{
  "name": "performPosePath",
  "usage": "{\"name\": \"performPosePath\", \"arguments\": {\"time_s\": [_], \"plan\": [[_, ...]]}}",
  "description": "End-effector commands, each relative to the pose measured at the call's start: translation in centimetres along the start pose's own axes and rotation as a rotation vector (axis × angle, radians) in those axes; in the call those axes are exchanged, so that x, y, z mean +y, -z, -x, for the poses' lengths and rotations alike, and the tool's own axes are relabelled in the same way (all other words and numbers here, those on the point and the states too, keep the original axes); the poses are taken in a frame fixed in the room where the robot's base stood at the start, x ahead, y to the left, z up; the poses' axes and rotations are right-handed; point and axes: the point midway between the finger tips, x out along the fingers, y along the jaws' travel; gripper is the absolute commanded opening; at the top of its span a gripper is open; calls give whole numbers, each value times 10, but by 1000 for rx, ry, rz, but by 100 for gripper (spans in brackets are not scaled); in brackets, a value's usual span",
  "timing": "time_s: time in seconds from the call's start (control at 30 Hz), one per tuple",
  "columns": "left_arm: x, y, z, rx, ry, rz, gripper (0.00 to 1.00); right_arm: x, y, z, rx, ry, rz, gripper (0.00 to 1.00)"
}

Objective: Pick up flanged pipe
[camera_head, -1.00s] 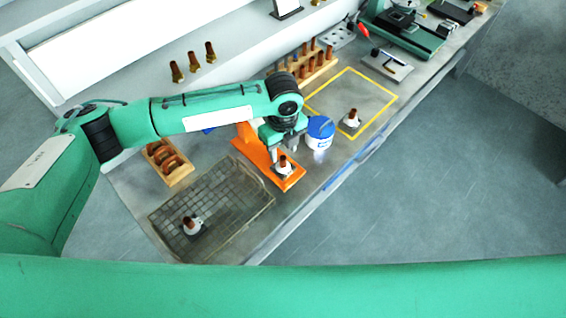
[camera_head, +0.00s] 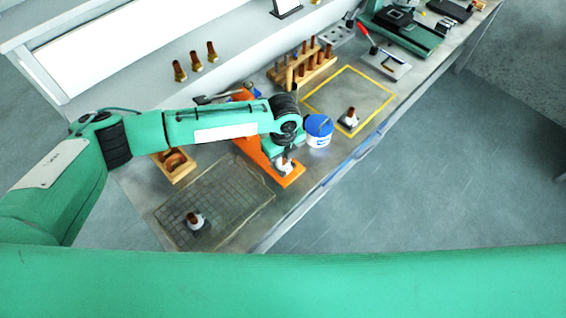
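Three flanged pipes with copper-brown tubes and pale flanges show in the head view. One flanged pipe (camera_head: 284,168) is on the orange stand (camera_head: 291,180), directly below my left gripper (camera_head: 285,154). The gripper points down at its top and partly hides it; I cannot tell whether the fingers touch it or are closed. Another flanged pipe (camera_head: 194,219) stands on the mesh belt (camera_head: 236,196) at lower left. The third flanged pipe (camera_head: 351,116) stands inside the yellow outline on the table. My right gripper is not in view.
A blue-and-white tub (camera_head: 319,131) stands close to the right of my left gripper. A wooden rack (camera_head: 288,79) with brown tubes is behind, and a wooden box (camera_head: 178,173) is at left. Several brass fittings (camera_head: 196,61) stand on the shelf. The yellow-outlined area is mostly clear.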

Motion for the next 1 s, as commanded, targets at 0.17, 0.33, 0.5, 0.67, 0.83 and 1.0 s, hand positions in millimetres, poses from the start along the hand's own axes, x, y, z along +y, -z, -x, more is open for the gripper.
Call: {"name": "performPosePath", "arguments": {"time_s": [0.17,0.33,0.5,0.67,0.83,1.0], "plan": [[0,0,1,-1,1,0,0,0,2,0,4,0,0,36],[0,0,1,-1,1,0,0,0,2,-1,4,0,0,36],[-1,0,7,0,3,0,0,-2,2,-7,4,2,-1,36],[-4,15,12,3,3,-5,0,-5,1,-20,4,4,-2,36],[-13,58,10,3,5,-8,0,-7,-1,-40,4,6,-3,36],[-23,103,11,3,5,-7,0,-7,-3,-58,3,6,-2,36]]}}
